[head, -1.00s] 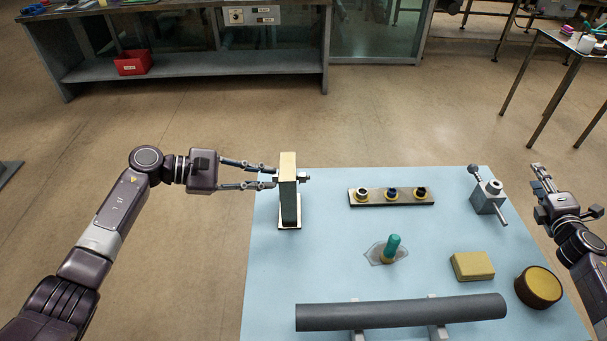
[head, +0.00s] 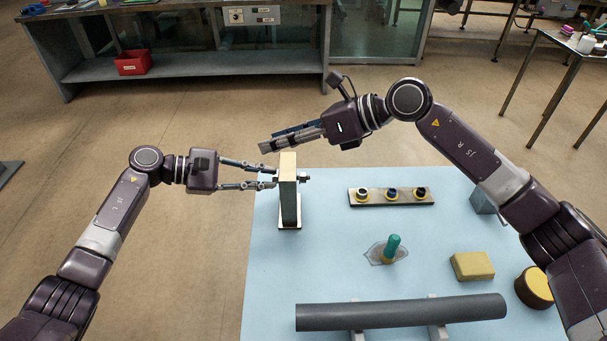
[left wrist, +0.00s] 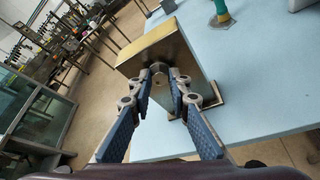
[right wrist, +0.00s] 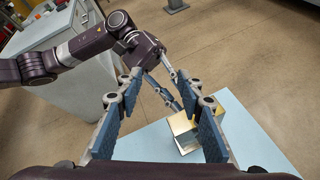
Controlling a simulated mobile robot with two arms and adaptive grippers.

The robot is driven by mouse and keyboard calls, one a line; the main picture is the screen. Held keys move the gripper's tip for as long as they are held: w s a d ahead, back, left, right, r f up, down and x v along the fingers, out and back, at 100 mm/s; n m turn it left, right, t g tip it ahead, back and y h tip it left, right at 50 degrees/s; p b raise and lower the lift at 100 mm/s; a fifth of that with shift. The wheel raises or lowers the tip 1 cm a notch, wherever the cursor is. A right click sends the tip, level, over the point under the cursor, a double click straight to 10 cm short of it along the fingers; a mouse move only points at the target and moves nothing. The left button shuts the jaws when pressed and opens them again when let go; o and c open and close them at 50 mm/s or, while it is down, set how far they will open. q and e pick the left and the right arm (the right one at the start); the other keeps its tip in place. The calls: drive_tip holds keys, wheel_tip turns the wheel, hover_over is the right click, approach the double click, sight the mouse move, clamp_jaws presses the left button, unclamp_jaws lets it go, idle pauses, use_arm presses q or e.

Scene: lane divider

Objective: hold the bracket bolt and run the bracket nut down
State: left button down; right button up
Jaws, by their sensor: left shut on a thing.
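The bracket (head: 289,205) stands upright at the table's left edge, a tall plate with a pale yellow top on a small base. The bracket nut (head: 304,178) shows on its right side, with the bolt's end. My left gripper (head: 275,176) is shut on the bracket bolt's head at the bracket's left face. The bolt head (left wrist: 159,70) shows between the fingertips in the left wrist view. My right gripper (head: 264,146) is open and empty, above and behind the bracket's top, pointing left. The bracket shows beyond its fingers in the right wrist view (right wrist: 182,124).
A rack (head: 375,200) with several ringed fittings lies right of the bracket. A green-capped piece (head: 392,246), a yellow block (head: 473,266), a round yellow-topped drum (head: 538,287) and a dark pipe (head: 400,312) are on the blue table (head: 270,270). My right arm partly hides a grey block (head: 482,202).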

drive_tip(key=s+a+f+n+h, duration=0.2)
drive_tip(key=s+f+n+h, duration=0.1)
drive_tip(key=s+n+h, duration=0.15)
drive_tip(key=n+t+h, duration=0.2)
drive_tip(key=t+h, duration=0.1)
drive_tip(key=h, duration=0.5)
approach(304, 176)
drive_tip(key=shift+y, duration=0.25)
drive_tip(key=x, duration=0.9)
drive_tip(key=shift+s+d, duration=0.1)
clamp_jaws()
